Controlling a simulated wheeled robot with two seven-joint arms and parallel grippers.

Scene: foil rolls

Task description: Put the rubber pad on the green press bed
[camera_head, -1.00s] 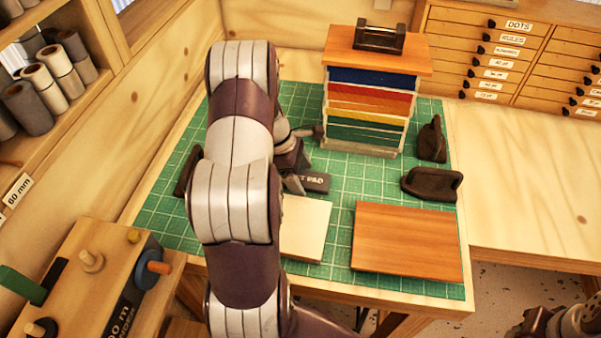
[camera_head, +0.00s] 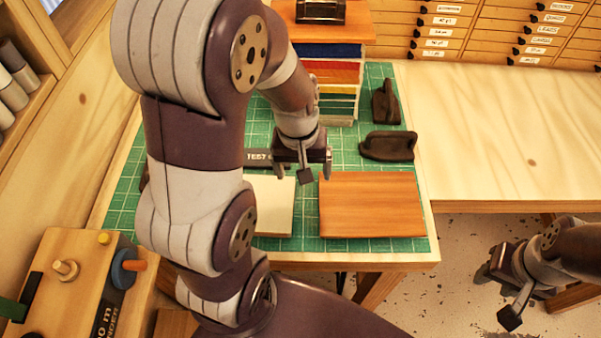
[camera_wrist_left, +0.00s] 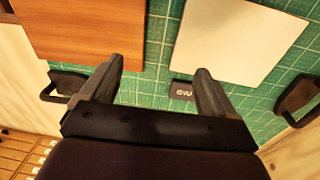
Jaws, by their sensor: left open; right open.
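A dark grey pad, part-lettered "TEST" (camera_head: 258,157), lies on the green gridded mat (camera_head: 340,150) behind the cream board. It is partly hidden by my left arm. Its "PAD" lettering shows upside down in the left wrist view (camera_wrist_left: 181,91), between my open fingers and partly behind the right-hand one. My left gripper (camera_head: 304,172) is open, empty and above the mat, just right of the pad; it also shows in the left wrist view (camera_wrist_left: 158,75). My right gripper (camera_head: 497,296) is open and empty, off the table at the lower right. I cannot tell whether the mat is the press bed.
A cream board (camera_head: 272,205) and a wooden board (camera_head: 372,205) lie side by side at the front. A stand of coloured layers (camera_head: 335,73) is behind. Two dark handled tools (camera_head: 386,148) (camera_head: 385,105) sit at the right. The pale bench (camera_head: 500,140) further right is clear.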

